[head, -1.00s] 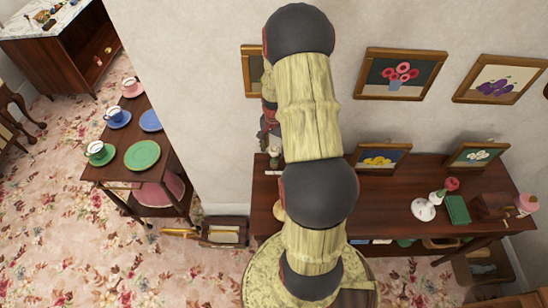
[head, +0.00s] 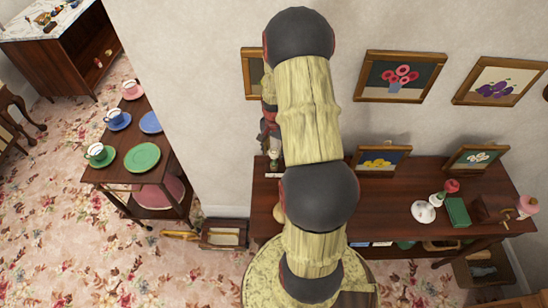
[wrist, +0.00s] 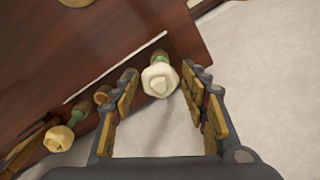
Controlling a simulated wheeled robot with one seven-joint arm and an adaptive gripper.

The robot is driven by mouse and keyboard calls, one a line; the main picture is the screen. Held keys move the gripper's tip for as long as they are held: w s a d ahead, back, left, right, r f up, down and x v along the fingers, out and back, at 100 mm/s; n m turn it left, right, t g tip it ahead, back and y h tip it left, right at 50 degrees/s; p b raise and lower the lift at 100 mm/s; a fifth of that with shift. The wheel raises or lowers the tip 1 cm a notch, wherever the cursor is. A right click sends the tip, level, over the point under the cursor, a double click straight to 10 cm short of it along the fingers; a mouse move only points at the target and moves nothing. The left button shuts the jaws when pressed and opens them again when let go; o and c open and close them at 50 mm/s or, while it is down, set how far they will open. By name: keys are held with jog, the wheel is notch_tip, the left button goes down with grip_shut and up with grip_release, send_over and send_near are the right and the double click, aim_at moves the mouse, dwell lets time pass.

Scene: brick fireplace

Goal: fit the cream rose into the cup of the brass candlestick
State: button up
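In the wrist view a cream rose (wrist: 158,79) with a short green stem is between the two fingers of my gripper (wrist: 161,76). The fingers are apart, one on each side of the bloom, and I see no clear grip on it. In the head view my gripper (head: 270,142) is low over the left end of the dark table, largely hidden by my arm. A yellower rose (wrist: 58,138) shows at the lower left of the wrist view. Small brownish-gold round pieces (wrist: 103,95) sit between the roses. I cannot tell whether one is the brass candlestick.
The dark table (head: 385,190) runs along the wall. Its right part holds a white object (head: 424,211), a red rose (head: 452,186), a green box (head: 458,211) and a pink-topped item (head: 528,206). Framed pictures stand at the back. The table's middle is mostly clear.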

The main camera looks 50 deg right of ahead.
jog(key=c, duration=0.6)
jog(key=shift+c, duration=0.5)
jog(key=shift+r+p, duration=1.05)
jog(key=shift+r, duration=0.55)
jog(key=shift+r+p, duration=0.6)
jog(key=shift+r, duration=0.4)
